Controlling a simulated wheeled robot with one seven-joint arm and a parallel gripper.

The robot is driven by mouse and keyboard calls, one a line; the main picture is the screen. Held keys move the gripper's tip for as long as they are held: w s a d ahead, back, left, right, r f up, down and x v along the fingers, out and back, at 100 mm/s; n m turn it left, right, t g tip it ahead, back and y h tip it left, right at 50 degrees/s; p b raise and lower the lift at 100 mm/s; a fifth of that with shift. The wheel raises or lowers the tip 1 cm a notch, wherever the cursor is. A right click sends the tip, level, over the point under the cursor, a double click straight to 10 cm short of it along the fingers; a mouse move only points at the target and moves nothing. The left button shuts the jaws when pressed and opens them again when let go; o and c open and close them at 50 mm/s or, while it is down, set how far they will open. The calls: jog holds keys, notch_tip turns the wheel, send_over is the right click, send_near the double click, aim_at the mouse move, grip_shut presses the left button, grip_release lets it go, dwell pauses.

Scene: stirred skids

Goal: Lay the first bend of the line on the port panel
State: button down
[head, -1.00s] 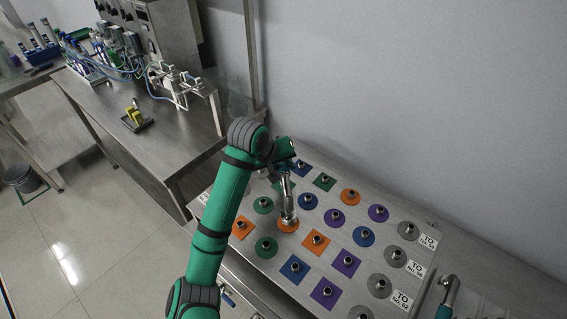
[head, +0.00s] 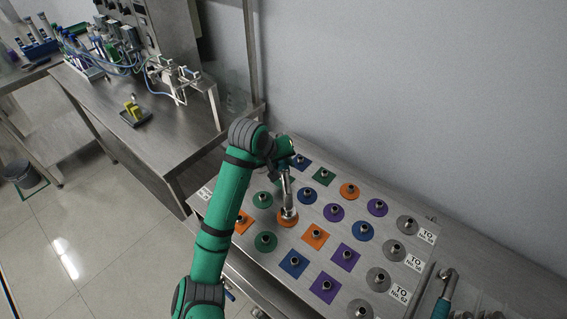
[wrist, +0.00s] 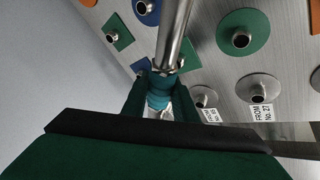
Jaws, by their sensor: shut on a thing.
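The port panel (head: 405,292) is a sloping steel plate with rows of short metal ports on coloured round and square plates. My gripper (wrist: 160,103) is shut on a pipe bend's teal grip (wrist: 158,84). The bend's metal tube (head: 287,194) runs down from my gripper in the head view. Its lower end is at an orange round plate (head: 280,221) and hides that port; I cannot tell whether it is seated. The bend's other end is hidden behind my arm in the head view. The tube also shows in the wrist view (wrist: 172,38).
Another bend with a teal grip (head: 441,309) lies at the panel's right edge. Labels (head: 426,236) mark the grey ports at right. A wall stands behind the panel. A steel bench (head: 150,135) with glassware and a small yellow item is at left.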

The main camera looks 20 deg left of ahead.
jog(key=shift+s+a+f, duration=0.1)
jog(key=shift+s, duration=0.05)
jog(key=c, duration=1.3)
grip_release()
jog(key=shift+c, duration=0.2)
jog(key=v, duration=1)
jog(key=shift+s+r, duration=0.25)
jog(key=shift+r, duration=0.05)
